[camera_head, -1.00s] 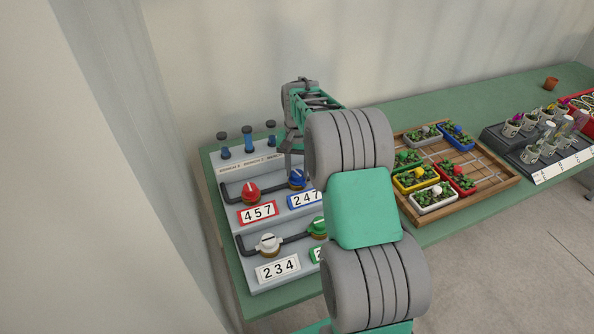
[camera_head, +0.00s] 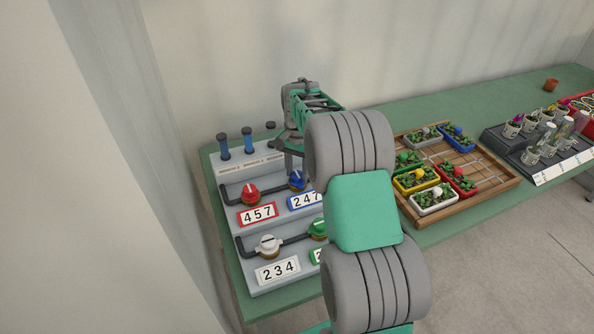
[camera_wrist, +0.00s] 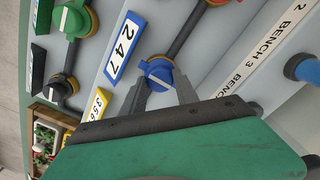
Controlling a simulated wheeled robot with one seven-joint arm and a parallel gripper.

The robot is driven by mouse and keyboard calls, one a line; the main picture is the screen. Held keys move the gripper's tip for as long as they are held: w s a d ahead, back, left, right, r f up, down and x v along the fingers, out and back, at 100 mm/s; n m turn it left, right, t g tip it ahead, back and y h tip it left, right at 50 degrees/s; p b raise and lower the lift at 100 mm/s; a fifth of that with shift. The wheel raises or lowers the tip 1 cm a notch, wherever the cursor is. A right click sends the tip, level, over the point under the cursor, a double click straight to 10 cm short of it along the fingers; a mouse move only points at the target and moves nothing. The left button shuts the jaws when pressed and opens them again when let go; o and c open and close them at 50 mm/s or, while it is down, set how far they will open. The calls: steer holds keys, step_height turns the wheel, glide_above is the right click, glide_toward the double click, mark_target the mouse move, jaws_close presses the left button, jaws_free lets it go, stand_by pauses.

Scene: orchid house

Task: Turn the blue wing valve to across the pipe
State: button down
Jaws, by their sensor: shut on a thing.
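The blue wing valve (camera_wrist: 158,75) sits on the pipe between my gripper's two fingers in the wrist view. My gripper (camera_wrist: 162,88) is shut on it. A pale stripe crosses the valve's blue top and looks to lie roughly across the dark pipe (camera_wrist: 187,33), though the exact angle is hard to tell. In the head view the blue valve (camera_head: 296,180) shows only partly beside my arm, above the 247 label (camera_head: 304,201). My fingertips are hard to make out there.
The red valve (camera_head: 250,194) is left of the blue one on the same pipe. White (camera_head: 268,245) and green (camera_head: 318,228) valves are below. A wooden tray of plants (camera_head: 487,190) lies right of my arm.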

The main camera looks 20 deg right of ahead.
mark_target(297, 174)
steer(key=c, duration=0.9)
jaws_free()
step_height(297, 174, up, 8)
steer(key=shift+f+b, duration=0.1)
steer(key=shift+b, duration=0.45)
